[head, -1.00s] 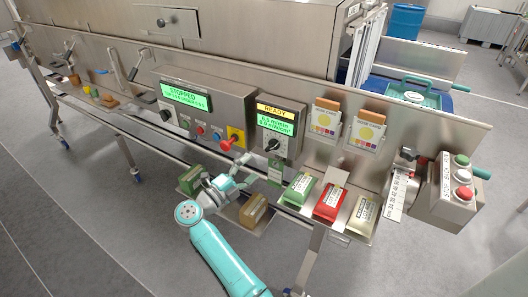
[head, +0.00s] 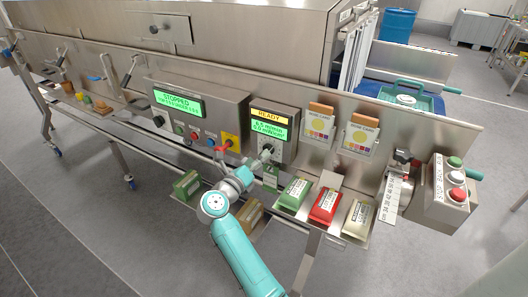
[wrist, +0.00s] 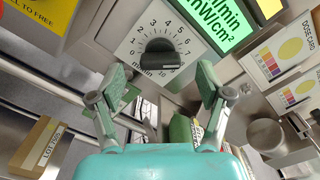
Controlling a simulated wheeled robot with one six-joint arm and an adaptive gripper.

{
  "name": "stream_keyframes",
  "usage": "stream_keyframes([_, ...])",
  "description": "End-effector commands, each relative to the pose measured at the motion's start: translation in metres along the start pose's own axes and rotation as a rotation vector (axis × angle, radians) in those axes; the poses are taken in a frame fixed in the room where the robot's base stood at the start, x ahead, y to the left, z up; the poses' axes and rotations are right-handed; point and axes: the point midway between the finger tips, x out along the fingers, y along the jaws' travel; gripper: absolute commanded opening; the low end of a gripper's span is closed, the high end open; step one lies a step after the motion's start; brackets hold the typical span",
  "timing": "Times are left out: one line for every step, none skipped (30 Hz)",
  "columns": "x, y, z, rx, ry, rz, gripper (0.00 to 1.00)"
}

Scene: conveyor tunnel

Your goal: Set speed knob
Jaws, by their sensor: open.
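In the head view the knob's plate (head: 281,158) is partly hidden by my gripper (head: 258,161). My gripper (wrist: 162,78) is open and empty. Its two fingers stand left and right of the knob in the wrist view, and I cannot tell if they touch it. The green display (head: 268,131) above the knob shows m/min and mW/cm² readings under a yellow READY bar.
Green (head: 293,191), red (head: 325,205) and beige (head: 358,217) blocks sit below right. Dose cards (head: 361,135) hang to the right.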

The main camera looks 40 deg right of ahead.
Motion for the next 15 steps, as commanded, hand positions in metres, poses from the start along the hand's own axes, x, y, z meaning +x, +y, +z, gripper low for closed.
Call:
stream_keyframes([0.010,0.000,0.000,0.000,0.003,-0.002,0.77])
stream_keyframes([0.015,0.000,0.000,0.000,0.003,-0.002,0.77])
stream_keyframes([0.021,-0.001,-0.001,0.000,0.002,-0.001,0.77])
stream_keyframes([0.025,0.000,-0.001,0.000,0.002,-0.001,0.77])
stream_keyframes([0.028,0.000,0.000,-0.001,0.002,-0.001,0.77])
stream_keyframes([0.033,0.000,0.000,-0.001,0.002,-0.001,0.77])
stream_keyframes([0.036,0.000,0.000,-0.001,0.002,-0.001,0.77])
stream_keyframes([0.038,0.000,0.000,0.000,0.001,-0.001,0.77])
stream_keyframes([0.041,0.000,0.000,0.000,0.001,-0.001,0.77])
stream_keyframes([0.043,0.000,0.000,-0.001,0.000,-0.001,0.77])
stream_keyframes([0.044,0.000,0.000,-0.001,0.000,-0.001,0.77])
stream_keyframes([0.045,0.000,0.000,-0.001,0.001,0.000,0.77])
stream_keyframes([0.046,0.000,0.000,-0.001,0.001,0.000,0.77])
stream_keyframes([0.047,0.000,0.000,-0.001,0.001,0.000,0.77])
stream_keyframes([0.047,0.000,0.000,-0.001,0.001,0.000,0.77])
